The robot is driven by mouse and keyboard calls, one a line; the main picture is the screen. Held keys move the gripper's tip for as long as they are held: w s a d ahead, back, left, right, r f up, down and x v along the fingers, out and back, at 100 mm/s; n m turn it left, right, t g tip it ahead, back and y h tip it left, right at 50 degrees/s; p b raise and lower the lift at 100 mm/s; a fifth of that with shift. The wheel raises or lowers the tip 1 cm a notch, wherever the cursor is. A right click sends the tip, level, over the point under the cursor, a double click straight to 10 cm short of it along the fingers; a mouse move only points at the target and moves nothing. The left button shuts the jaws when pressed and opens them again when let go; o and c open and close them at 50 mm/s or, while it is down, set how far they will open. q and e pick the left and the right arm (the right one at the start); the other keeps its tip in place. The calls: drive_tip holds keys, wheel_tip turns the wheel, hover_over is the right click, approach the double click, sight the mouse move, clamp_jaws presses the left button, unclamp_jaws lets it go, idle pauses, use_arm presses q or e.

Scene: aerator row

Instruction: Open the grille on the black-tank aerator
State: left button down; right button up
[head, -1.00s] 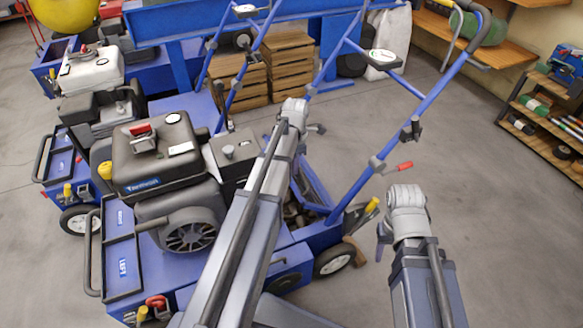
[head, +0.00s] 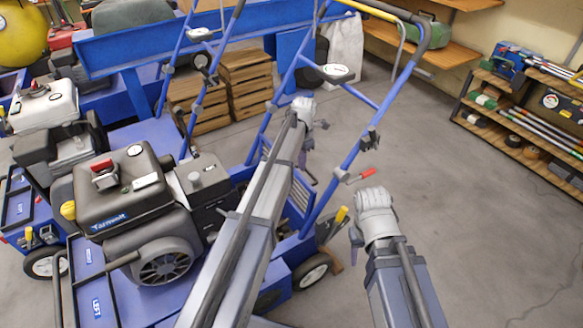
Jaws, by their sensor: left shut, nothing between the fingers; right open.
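The black-tank aerator (head: 122,195) is a blue machine with a black tank and engine on top, at the left and centre in the head view. A blue slatted panel that looks like its grille (head: 297,200) shows in part between my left arm and the blue handle tube; the arm hides the rest, and I cannot tell how far it stands open. My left gripper (head: 308,150) is shut and empty above the rear of the machine, near the panel. My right gripper (head: 356,236) is open and empty, right of the handle and apart from the machine.
A white-tank aerator (head: 42,108) stands at the left. Wooden crates (head: 243,80) stand behind. A low shelf (head: 510,130) is at the right; the floor before it is clear.

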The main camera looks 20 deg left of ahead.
use_arm(q)
drive_tip(key=shift+w+d+f+b, duration=0.2)
drive_tip(key=shift+w+d+f, duration=0.05)
drive_tip(key=shift+w+d, duration=0.25)
drive_tip(key=shift+w+d+f+b, duration=0.25)
drive_tip(key=shift+w+d, duration=0.15)
drive_tip(key=shift+w, duration=0.1)
drive_tip(key=shift+r, duration=0.15)
wheel_tip(320, 180, up, 8)
drive_tip(key=p, duration=0.8)
drive_tip(key=shift+f, duration=0.2)
drive_tip(key=shift+f, duration=0.1)
